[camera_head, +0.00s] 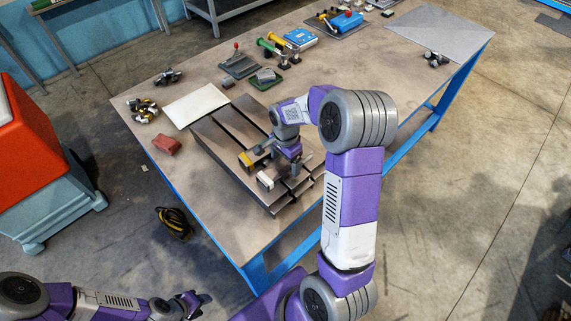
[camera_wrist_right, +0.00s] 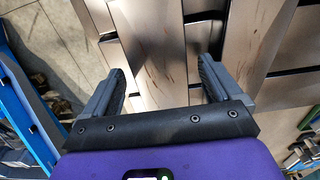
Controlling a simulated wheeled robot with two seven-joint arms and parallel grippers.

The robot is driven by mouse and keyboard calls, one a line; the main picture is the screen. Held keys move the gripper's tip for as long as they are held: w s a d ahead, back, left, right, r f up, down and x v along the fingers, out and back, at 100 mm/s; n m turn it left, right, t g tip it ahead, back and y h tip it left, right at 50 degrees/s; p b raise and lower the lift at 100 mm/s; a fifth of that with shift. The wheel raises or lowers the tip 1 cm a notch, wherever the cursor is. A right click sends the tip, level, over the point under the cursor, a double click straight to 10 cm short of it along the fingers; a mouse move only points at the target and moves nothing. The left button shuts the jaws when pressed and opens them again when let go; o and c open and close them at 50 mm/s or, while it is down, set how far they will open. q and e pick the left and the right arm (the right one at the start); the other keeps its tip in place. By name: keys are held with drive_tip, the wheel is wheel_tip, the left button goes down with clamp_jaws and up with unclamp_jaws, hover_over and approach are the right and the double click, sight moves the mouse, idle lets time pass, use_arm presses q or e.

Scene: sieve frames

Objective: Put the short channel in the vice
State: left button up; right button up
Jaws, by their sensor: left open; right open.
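Several long grey-brown metal channels (camera_head: 213,146) lie side by side in a dark rack on the table. I cannot tell which is the short channel. My right gripper (camera_head: 297,172) is over the near right part of the rack, partly hidden by its own wrist. In the right wrist view its two fingers (camera_wrist_right: 162,68) are apart, with a channel face (camera_wrist_right: 158,38) beyond them and nothing clearly held. A green-based device with a grey block (camera_head: 265,78), possibly the vice, stands behind the rack. My left gripper (camera_head: 193,302) is open, off the table at lower left.
A white sheet (camera_head: 196,105) and a red block (camera_head: 166,144) lie left of the rack. A yellow block (camera_head: 246,159) and a white block (camera_head: 265,181) are by the right gripper. Tools and a blue box (camera_head: 347,21) stand at the back. A grey mat (camera_head: 440,30) lies far right.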

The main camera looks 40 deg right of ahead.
clamp_jaws()
drive_tip(key=shift+w+r, duration=0.1)
idle(0.3)
